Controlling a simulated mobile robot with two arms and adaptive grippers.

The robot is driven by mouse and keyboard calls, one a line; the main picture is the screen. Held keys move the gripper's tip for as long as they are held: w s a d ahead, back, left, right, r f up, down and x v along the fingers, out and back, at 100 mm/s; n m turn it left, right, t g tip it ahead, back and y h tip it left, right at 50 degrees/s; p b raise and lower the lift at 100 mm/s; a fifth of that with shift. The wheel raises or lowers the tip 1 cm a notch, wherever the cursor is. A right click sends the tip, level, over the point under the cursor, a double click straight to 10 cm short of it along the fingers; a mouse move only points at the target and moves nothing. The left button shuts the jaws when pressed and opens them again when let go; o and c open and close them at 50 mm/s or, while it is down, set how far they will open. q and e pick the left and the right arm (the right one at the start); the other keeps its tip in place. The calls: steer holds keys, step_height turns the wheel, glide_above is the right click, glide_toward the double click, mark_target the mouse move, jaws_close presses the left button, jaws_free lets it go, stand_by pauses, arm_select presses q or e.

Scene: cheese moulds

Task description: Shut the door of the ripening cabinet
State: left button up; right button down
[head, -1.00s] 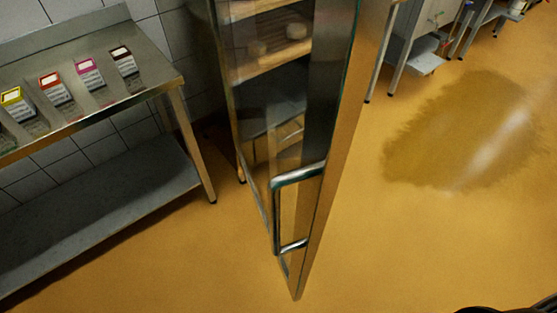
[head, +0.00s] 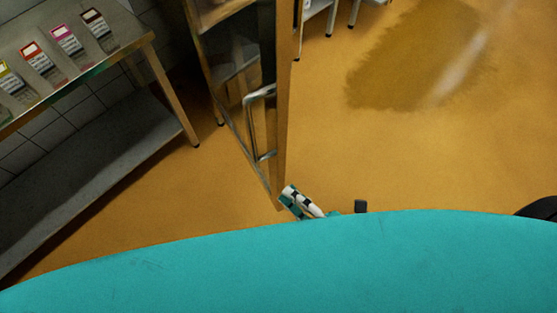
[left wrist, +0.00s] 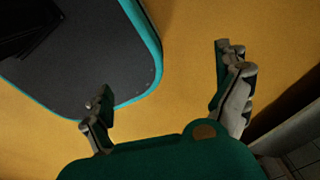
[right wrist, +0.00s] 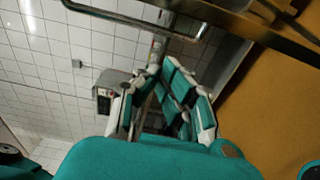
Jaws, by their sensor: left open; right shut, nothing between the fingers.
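The glass door (head: 230,120) of the ripening cabinet stands open, swung out toward me. Its metal bar handle (head: 262,92) is on the face turned to the left. My right gripper (head: 290,192) is beside the door's bottom corner in the head view; I cannot tell if it touches. In the right wrist view it (right wrist: 163,62) is shut and empty, with the handle (right wrist: 135,20) beyond its tips. My left gripper (left wrist: 163,68) is open and empty above the floor; it is hidden in the head view.
A steel table (head: 140,42) with several coloured cartons (head: 68,40) stands to the left, with a lower shelf (head: 90,165). Open floor lies right of the door, with a dark wet-looking patch (head: 400,70). My own teal body fills the bottom of the head view.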

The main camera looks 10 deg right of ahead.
mark_target(255, 149)
steer(key=w+a+p, duration=0.1)
steer(key=w, duration=0.2)
steer(key=w+a+p, duration=0.1)
steer(key=w+p, duration=0.1)
steer(key=w, duration=0.1)
steer(key=w+a+r+p, duration=0.1)
steer(key=w, duration=0.2)
steer(key=shift+a, duration=0.35)
arm_select(q)
steer(key=r, duration=0.3)
steer(key=w+r, duration=0.1)
steer(key=shift+a+r, duration=0.35)
arm_select(e)
steer(key=shift+w+d, duration=0.1)
steer(key=shift+d, duration=0.4)
steer(key=shift+f, duration=0.1)
steer(key=shift+d, duration=0.1)
